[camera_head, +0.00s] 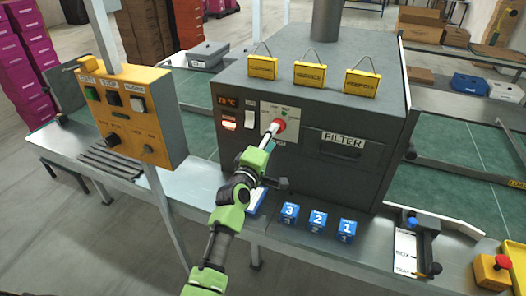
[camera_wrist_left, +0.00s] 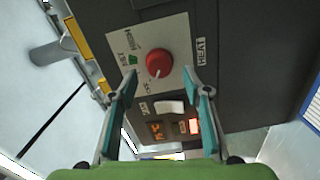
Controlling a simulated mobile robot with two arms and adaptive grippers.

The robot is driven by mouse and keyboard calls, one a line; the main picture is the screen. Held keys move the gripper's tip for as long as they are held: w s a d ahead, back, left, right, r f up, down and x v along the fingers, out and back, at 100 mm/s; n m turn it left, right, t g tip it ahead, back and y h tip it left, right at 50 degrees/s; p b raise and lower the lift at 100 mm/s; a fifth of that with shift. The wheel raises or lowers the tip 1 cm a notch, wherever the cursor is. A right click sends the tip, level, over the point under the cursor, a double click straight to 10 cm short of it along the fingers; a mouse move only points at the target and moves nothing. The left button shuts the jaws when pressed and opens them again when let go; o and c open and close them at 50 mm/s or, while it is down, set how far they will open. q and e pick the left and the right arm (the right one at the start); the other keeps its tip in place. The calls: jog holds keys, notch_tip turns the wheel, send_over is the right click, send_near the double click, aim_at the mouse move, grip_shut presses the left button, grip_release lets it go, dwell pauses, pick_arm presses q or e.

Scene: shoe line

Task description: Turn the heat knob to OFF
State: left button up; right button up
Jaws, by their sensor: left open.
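The red heat knob (camera_head: 279,125) sits on a pale label plate (camera_head: 287,115) on the front of a dark grey box machine. In the left wrist view the round red knob (camera_wrist_left: 159,62) is just ahead of my fingertips, with a small pale mark near its edge. Text printed around it is too small to read surely; a HEAT label shows beside it. My left gripper (camera_head: 270,132) reaches up to the panel. In the wrist view its fingers (camera_wrist_left: 160,80) are open, one on each side of the knob; contact cannot be told. My right gripper is not in view.
A lit red display (camera_head: 227,101) and a rocker switch (camera_head: 249,119) are left of the knob. A yellow control box (camera_head: 130,115) stands left of my arm. Blue numbered blocks (camera_head: 317,221) and a black clamp device (camera_head: 424,240) are on the metal table's front.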

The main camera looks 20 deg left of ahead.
pick_arm(q)
jog(key=s, duration=0.8)
jog(key=shift+a, duration=0.1)
